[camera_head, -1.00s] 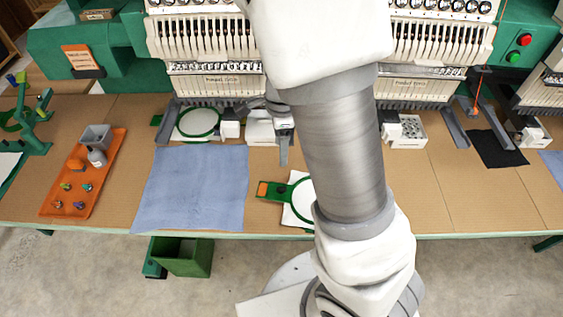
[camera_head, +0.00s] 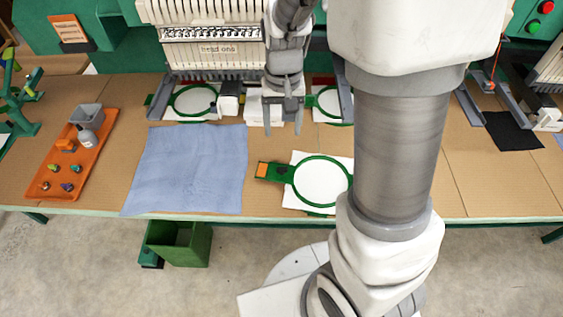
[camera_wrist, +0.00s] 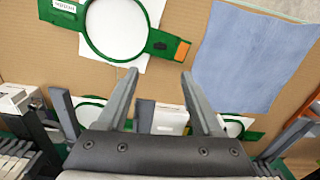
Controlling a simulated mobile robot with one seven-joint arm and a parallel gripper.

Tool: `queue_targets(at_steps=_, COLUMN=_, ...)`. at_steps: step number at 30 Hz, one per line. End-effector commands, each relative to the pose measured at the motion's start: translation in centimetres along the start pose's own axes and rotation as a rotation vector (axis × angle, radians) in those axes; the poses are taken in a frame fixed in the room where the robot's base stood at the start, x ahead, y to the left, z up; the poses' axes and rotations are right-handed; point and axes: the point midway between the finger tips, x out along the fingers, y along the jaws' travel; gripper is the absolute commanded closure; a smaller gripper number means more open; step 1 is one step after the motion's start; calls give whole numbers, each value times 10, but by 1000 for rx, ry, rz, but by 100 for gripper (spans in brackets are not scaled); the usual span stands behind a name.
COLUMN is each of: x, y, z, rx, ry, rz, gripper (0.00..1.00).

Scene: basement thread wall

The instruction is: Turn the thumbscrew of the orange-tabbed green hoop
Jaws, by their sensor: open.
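The orange-tabbed green hoop (camera_head: 295,174) lies flat on the table over a white sheet, right of the blue cloth, with its orange tab (camera_head: 268,170) pointing left. In the wrist view the same hoop (camera_wrist: 90,40) is at the top, its orange tab (camera_wrist: 183,50) on the right and a white label on the left. A small dark piece near the tab may be the thumbscrew; it is too small to be sure. My gripper (camera_head: 284,128) is open and empty above the table, behind the hoop and apart from it. Its two fingers (camera_wrist: 157,74) point toward the hoop in the wrist view.
A blue cloth (camera_head: 187,168) lies left of the hoop. An orange tray (camera_head: 92,160) with a bottle and small parts is further left. Another green hoop (camera_head: 194,101) sits under the embroidery machine (camera_head: 212,50) at the back. Bare table lies between machine and hoop.

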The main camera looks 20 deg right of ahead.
Motion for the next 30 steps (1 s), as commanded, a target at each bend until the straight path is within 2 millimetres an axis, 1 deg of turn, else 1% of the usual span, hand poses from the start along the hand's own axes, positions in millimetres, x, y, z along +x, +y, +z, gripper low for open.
queue_targets(at_steps=1, x=13, y=1, z=1, rx=3, ry=-6, rz=2, gripper=32)
queue_targets(at_steps=9, x=73, y=1, z=2, rx=5, ry=-7, rz=2, gripper=32)
queue_targets(at_steps=15, x=115, y=1, z=1, rx=5, ry=-6, rz=2, gripper=32)
queue_targets(at_steps=18, x=131, y=1, z=1, rx=5, ry=-4, rz=2, gripper=32)
queue_targets(at_steps=21, x=142, y=0, z=1, rx=5, ry=-3, rz=0, gripper=32)
queue_targets(at_steps=24, x=148, y=0, z=0, rx=5, ry=-2, rz=0, gripper=32)
queue_targets(at_steps=30, x=152, y=0, z=0, rx=4, ry=0, rz=0, gripper=32)
